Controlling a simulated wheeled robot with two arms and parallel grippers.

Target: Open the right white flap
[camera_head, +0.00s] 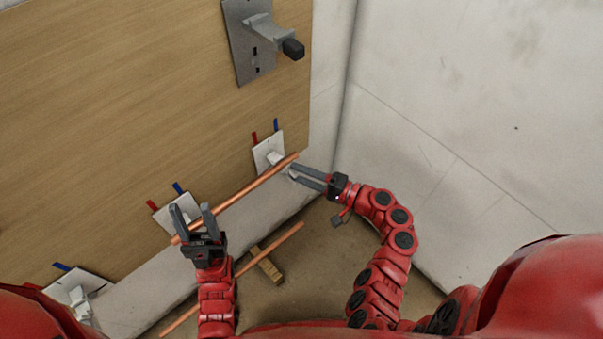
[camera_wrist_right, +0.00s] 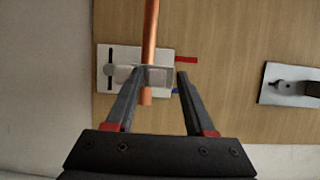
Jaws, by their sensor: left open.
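The right white plate (camera_head: 268,152) is fixed low on the wooden board, with a small white flap (camera_head: 275,158) on it; the flap (camera_wrist_right: 158,75) also shows in the right wrist view, partly behind the pipe and a finger. A copper pipe (camera_head: 240,194) runs across the front of the plates, its end near this flap. My right gripper (camera_head: 291,172) is open, its fingertips close to the flap and pipe end; contact cannot be told. My left gripper (camera_head: 189,208) is open at the middle plate (camera_head: 172,212), by the pipe's other end.
A grey metal plate with a black-ended handle (camera_head: 262,40) sits higher on the board. Another white plate (camera_head: 80,284) is at lower left. A second copper pipe (camera_head: 285,239) and a wooden block (camera_head: 265,264) lie below. A pale wall (camera_head: 470,130) stands to the right.

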